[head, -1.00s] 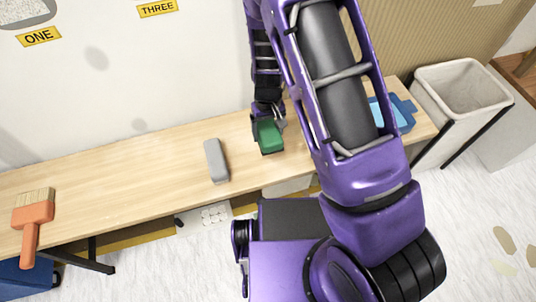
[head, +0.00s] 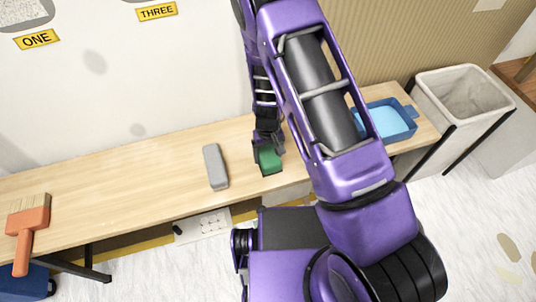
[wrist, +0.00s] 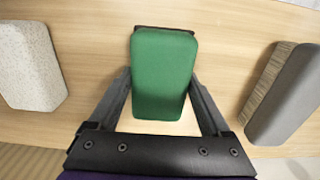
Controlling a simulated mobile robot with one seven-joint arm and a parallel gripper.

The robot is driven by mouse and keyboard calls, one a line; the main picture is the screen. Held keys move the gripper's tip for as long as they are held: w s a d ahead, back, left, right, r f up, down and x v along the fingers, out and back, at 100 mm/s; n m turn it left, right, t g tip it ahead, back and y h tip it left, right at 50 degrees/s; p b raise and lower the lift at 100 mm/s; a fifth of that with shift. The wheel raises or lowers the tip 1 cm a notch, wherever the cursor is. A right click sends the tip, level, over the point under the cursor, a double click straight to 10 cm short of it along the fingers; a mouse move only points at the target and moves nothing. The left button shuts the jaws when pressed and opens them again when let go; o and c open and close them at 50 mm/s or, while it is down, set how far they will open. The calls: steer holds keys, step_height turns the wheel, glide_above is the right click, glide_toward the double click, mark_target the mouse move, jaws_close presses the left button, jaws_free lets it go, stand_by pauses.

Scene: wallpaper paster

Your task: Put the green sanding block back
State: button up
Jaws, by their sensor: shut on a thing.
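The green sanding block (head: 271,161) is held between the two fingers of my gripper (head: 267,150), over the wooden bench near its front edge. In the wrist view the green block (wrist: 163,78) fills the space between the fingers, with a thin dark edge at its far end. I cannot tell whether its underside touches the bench. A grey block (head: 215,166) lies on the bench to the left of it, apart from it. In the wrist view a grey block (wrist: 288,95) is on the right and a pale speckled block (wrist: 30,65) on the left, both clear of my fingers.
A blue tray (head: 388,120) is at the right, near a pale bin (head: 462,95).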

mark_target(268, 150)
steer(key=o, duration=1.4)
steer(key=shift+c, duration=0.2)
steer(key=shift+f, duration=0.1)
steer(key=shift+f, duration=0.2)
step_height(268, 150, up, 18)
steer(key=w+p, duration=0.1)
steer(key=p, duration=0.2)
steer(key=shift+f, duration=0.2)
steer(key=shift+w+d, duration=0.1)
steer(key=shift+w, duration=0.05)
